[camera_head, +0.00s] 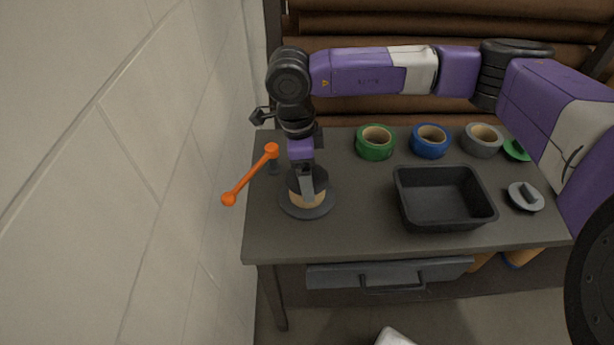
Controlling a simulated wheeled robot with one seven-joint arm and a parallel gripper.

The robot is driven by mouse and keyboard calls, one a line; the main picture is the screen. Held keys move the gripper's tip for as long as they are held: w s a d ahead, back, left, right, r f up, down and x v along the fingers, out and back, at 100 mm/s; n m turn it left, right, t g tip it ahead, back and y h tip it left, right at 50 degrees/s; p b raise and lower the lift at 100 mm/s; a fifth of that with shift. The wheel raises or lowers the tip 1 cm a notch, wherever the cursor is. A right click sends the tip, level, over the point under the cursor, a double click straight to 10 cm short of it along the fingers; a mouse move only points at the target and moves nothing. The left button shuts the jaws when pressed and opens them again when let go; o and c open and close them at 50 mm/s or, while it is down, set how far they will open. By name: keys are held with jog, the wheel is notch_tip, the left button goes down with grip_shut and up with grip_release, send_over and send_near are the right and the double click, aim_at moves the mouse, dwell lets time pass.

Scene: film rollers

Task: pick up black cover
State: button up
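My gripper (307,190) points down over a round dark piece (318,208) at the left of the table. A tan band and a black part show around the fingertips there. I cannot tell whether the black part is the black cover, a roll or part of a holder. The gripper hides its middle, and I cannot tell whether the fingers are shut on anything. A grey cover (525,197) with a raised grip lies at the right of the table, and a green cover (517,150) lies behind it, partly hidden by my arm.
A black tray (445,222) stands right of centre. Green (375,153), blue (430,153) and grey (482,152) rolls lie along the back. An orange crank (250,175) sticks out at the table's left edge, near the pale wall (150,180). The table (355,225) is bare between gripper and tray.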

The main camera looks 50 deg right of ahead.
jog(key=c, duration=0.8)
jog(key=shift+r, duration=0.2)
notch_tip(320, 180, up, 25)
jog(key=p, duration=0.1)
jog(key=shift+f+p, duration=0.15)
jog(key=shift+p, duration=0.25)
dwell(0.5)
dwell(0.6)
